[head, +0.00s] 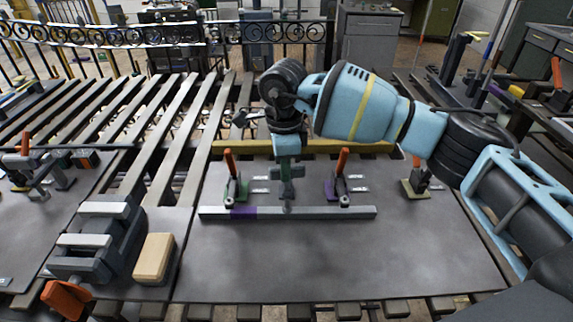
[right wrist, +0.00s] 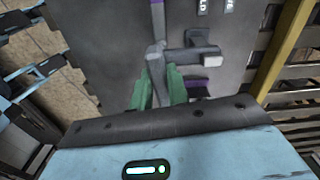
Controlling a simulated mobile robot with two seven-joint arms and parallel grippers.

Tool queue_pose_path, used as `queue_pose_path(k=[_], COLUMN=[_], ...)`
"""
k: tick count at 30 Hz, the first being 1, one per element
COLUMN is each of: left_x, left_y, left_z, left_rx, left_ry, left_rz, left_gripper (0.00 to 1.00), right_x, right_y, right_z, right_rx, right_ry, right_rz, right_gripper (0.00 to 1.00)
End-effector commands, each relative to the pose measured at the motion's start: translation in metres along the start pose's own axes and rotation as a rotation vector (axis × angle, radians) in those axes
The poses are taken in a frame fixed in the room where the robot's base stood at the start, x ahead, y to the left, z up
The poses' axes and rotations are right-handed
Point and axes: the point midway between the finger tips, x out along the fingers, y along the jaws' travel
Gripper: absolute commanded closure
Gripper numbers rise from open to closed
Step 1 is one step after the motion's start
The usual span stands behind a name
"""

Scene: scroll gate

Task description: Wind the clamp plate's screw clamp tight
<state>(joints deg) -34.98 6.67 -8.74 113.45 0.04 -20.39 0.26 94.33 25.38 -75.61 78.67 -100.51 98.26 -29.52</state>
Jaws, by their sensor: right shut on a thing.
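The clamp plate (head: 330,255) is a dark grey sheet on slatted benches, with a long thin bar (head: 335,212) lying across it. Toggle clamps with orange handles stand behind the bar, one with a green base (head: 235,190) and one with a purple base (head: 340,190). My right gripper (head: 287,178) points down at the grey screw clamp (head: 287,203) between them. In the right wrist view its green fingertips (right wrist: 160,88) are shut on the screw clamp's grey upper part (right wrist: 156,56). The fingers partly hide the screw. My left gripper is not seen.
A grey vise (head: 90,245) with an orange handle and a tan block (head: 154,257) stand at the left. Another clamp (head: 418,182) with an olive base stands at the right, close to my arm. The plate's front is bare. A black railing (head: 180,35) runs behind.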

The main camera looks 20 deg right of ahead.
Motion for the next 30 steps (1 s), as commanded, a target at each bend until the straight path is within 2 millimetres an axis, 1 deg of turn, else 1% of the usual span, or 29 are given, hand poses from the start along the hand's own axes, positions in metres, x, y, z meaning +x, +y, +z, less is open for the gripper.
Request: queue_pose_path(k=[1,12,21,30], left_x=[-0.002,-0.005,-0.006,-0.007], left_y=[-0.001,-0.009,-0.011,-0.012], left_z=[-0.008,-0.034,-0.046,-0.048], left_rx=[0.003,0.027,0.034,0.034], left_ry=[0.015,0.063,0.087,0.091], left_rz=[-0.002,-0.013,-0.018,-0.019], left_gripper=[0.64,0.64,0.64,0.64], right_x=[-0.007,-0.008,-0.006,-0.005], right_y=[-0.001,-0.003,-0.005,-0.006], right_z=[-0.001,-0.001,-0.002,-0.003], right_rx=[0.046,0.397,0.680,0.962], right_ry=[0.000,-0.002,-0.003,-0.004], right_rz=[-0.010,-0.010,-0.008,-0.006], right_gripper=[1.00,1.00,1.00,1.00])
